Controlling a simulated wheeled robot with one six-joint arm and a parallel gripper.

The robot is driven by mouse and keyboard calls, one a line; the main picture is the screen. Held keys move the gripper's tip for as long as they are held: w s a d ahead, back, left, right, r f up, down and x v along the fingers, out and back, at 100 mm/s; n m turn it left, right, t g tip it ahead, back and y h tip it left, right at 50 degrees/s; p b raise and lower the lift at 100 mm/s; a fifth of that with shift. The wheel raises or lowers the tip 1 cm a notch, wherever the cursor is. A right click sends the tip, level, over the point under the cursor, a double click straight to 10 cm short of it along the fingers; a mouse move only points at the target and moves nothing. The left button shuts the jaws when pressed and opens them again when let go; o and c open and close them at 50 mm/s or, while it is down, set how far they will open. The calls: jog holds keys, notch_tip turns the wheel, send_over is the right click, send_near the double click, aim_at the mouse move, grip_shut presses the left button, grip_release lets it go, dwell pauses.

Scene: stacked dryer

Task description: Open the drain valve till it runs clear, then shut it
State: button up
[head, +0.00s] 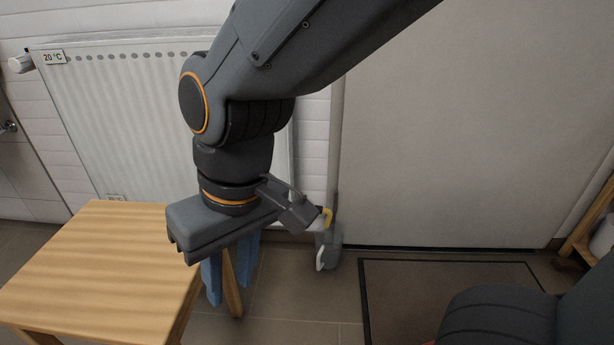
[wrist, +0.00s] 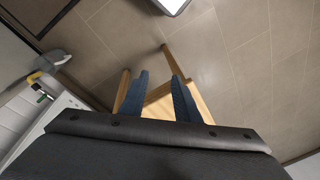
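My gripper (wrist: 160,78) is open and empty, with its two blue fingers apart in the wrist view. In the head view my gripper (head: 229,292) points down beside the right edge of the wooden stool. A small yellow part (head: 327,216), which may be the drain valve's handle, shows to the right of my gripper, near the wall. The yellow part (wrist: 33,77) also shows at the left of the wrist view, with a small green piece near it. Its body is largely hidden, so I cannot tell its setting. A grey container (head: 332,247) stands close below it.
The wooden stool (head: 100,265) stands at the left, close to my gripper. A white radiator (head: 120,120) hangs on the wall behind. A dark-edged mat (head: 440,285) lies at the right before a pale panel (head: 480,130). Tiled floor is clear between stool and mat.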

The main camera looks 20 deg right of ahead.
jog(key=w+d+f+m+t+b, duration=0.25)
jog(key=w+f, duration=0.55)
jog(key=w, duration=0.5)
jog(key=w+d+f+m+t+b, duration=0.1)
jog(key=w+d+f+m+t, duration=0.45)
jog(key=w, duration=0.85)
jog(key=w+d+f+t+h+b, duration=0.1)
jog(key=w+d+f+h+b, duration=0.1)
jog(key=w+d+f, duration=0.2)
jog(key=w+d+f+m+t+h+b, duration=0.1)
jog(key=w+d+f+t+h+b, duration=0.1)
jog(key=w+d+f, duration=0.3)
jog(key=w+d+f+t+h+b, duration=0.1)
jog(key=w+d+f, duration=0.3)
jog(key=w, duration=0.5)
jog(key=shift+d+f+m+h+b, duration=0.35)
jog(key=shift+f+m+h+b, duration=0.05)
jog(key=shift+f+h+b, duration=0.2)
grip_shut()
